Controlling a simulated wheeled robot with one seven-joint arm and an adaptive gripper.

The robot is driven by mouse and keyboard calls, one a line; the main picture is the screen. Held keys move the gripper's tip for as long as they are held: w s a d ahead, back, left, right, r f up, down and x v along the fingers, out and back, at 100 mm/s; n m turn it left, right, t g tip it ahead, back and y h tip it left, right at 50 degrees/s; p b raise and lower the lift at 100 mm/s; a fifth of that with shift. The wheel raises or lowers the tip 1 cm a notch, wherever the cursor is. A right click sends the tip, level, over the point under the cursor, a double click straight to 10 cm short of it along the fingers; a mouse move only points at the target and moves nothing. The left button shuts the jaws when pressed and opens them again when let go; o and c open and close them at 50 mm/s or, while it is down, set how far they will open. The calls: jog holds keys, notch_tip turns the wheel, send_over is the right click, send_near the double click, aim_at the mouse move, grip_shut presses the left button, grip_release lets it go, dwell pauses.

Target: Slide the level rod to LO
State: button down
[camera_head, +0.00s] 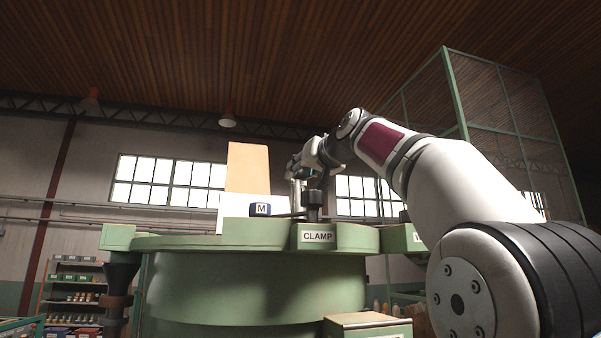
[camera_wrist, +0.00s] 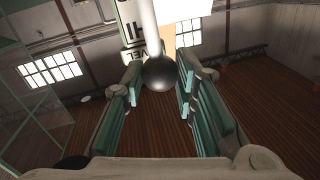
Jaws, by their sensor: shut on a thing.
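The level rod (camera_wrist: 149,20) shows in the wrist view as a pale shaft ending in a dark ball knob (camera_wrist: 159,73). A sign (camera_wrist: 131,30) beside it reads HI and LEVEL, upside down; no LO mark shows. My gripper (camera_wrist: 159,82) has its teal-padded fingers on either side of the knob and is shut on it. In the head view my gripper (camera_head: 300,172) is small, above the rim of the green hopper (camera_head: 250,285), and its hold is hard to make out there.
A dark clamp knob (camera_head: 313,204) stands on the hopper rim above a CLAMP label (camera_head: 317,237), close below my gripper. A mesh cage (camera_head: 490,100) stands behind at the right.

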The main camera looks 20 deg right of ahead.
aim_at(299, 186)
jog(key=shift+w+f+b, duration=0.25)
jog(key=shift+f+b, duration=0.65)
jog(key=shift+b, duration=0.3)
jog(key=shift+s+f+b, duration=0.1)
jog(key=shift+f+b, duration=0.8)
jog(key=shift+b, duration=0.05)
jog(key=c, duration=1.3)
grip_release()
jog(key=shift+s, duration=0.1)
jog(key=shift+r, duration=0.1)
jog(key=shift+s+d, duration=0.1)
jog(key=shift+s, duration=0.15)
jog(key=s, duration=0.3)
jog(key=s+d, duration=0.1)
jog(key=s, duration=0.3)
jog(key=s+d, duration=0.1)
jog(key=s, duration=0.3)
jog(key=shift+s+d, duration=0.1)
jog(key=shift+s, duration=0.05)
